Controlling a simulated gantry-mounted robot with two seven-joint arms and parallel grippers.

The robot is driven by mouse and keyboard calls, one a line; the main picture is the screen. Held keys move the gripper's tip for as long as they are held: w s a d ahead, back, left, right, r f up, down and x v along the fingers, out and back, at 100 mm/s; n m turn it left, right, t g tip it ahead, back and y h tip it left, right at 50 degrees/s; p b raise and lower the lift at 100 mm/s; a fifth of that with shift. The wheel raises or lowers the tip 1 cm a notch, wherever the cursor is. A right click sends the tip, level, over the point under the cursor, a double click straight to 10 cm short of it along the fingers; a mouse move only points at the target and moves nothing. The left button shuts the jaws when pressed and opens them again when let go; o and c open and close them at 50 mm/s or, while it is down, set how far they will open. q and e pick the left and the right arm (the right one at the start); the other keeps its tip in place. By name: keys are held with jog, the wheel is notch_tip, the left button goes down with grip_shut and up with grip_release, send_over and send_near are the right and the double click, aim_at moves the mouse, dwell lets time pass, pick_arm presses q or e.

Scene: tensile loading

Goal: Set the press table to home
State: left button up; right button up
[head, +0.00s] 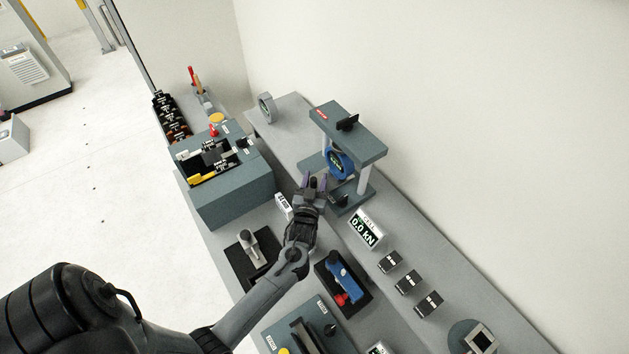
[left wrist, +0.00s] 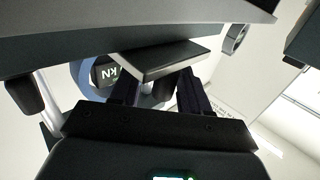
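The press (head: 347,130) is a grey-green frame with a top beam, posts, a blue round gauge (head: 341,163) and a base. A flat grey plate (head: 314,163) sticks out at its left side; I cannot tell for sure that it is the press table. My left gripper (head: 314,181) is at the press's near left side, its two fingers apart. In the left wrist view the fingers (left wrist: 158,92) point up at a grey plate (left wrist: 155,62). A dark round part shows between them; contact is unclear. The gauge (left wrist: 104,72) is left of the fingers. My right gripper is out of view.
A display (head: 366,230) reading 0.0 kN stands in front of the press. Small dark blocks (head: 408,281) lie to its right. A blue tool on a black tray (head: 343,283), a grey tool on a mat (head: 251,249) and a large grey box (head: 232,190) surround my forearm.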

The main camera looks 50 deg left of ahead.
pick_arm(q)
jog(key=shift+s+d+r, duration=0.1)
jog(key=shift+s, duration=0.1)
jog(key=shift+s+d+p, duration=0.15)
jog(key=shift+s+p, duration=0.05)
jog(key=shift+p, duration=0.15)
jog(key=p+v, duration=0.4)
jog(key=v, duration=0.6)
